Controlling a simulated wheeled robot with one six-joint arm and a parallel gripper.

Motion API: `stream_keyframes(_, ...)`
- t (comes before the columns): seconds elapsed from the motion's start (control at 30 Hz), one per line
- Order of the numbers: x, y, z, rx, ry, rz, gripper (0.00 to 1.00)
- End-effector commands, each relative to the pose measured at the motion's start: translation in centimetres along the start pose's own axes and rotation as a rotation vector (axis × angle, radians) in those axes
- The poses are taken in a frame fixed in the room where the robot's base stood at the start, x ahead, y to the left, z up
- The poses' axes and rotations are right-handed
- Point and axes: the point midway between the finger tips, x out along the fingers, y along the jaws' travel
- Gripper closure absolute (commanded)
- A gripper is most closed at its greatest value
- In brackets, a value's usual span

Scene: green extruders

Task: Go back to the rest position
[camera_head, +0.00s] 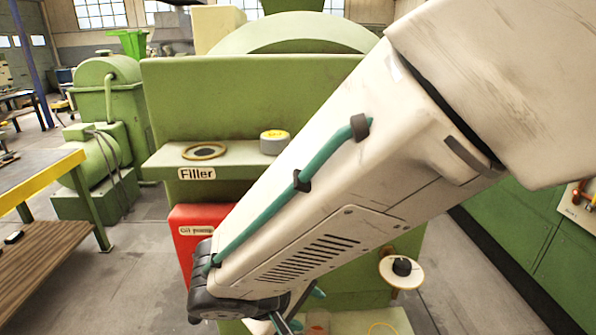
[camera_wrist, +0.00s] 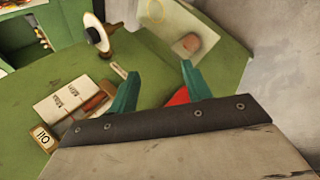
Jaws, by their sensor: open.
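My gripper (camera_wrist: 160,69) shows in the wrist view with its two teal fingers apart and nothing between them. It hangs over green machine surfaces. In the head view my pale arm crosses the middle and right of the picture, and only bits of the teal fingers show at the bottom, mostly hidden behind the arm. The green extruder (camera_head: 255,85) stands directly ahead, partly covered by my arm. Its shelf, labelled Filler (camera_head: 197,174), bears a flat ring (camera_head: 204,151) and a round yellow-topped container (camera_head: 274,146).
A red box labelled as a pump (camera_head: 188,250) sits below the shelf. A round disc with a black knob (camera_head: 402,267) juts out at right; a similar disc (camera_wrist: 97,35) shows in the wrist view. A yellow-edged table (camera_head: 45,180) stands left. Grey floor (camera_head: 140,270) is open between.

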Motion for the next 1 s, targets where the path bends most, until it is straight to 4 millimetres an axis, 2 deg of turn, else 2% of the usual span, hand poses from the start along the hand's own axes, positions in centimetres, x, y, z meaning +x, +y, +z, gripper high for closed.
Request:
stream_keyframes(0.03,0.2,2.7,2.1,0.016,-0.062,-0.048,0.51)
stream_keyframes(0.1,0.3,5.2,5.1,0.019,-0.137,-0.124,0.51)
stream_keyframes(0.2,0.2,8.1,9.1,0.046,-0.21,-0.247,0.51)
stream_keyframes(0.3,-0.3,10.1,12.9,0.096,-0.245,-0.372,0.51)
stream_keyframes(0.5,-1.7,12.7,19.1,0.289,-0.222,-0.576,0.51)
stream_keyframes(0.6,-2.4,13.7,21.4,0.438,-0.19,-0.626,0.51)
stream_keyframes(0.8,-2.8,16.1,24.3,0.668,-0.138,-0.604,0.51)
stream_keyframes(1.0,-2.8,17.1,25.2,0.737,-0.135,-0.584,0.51)
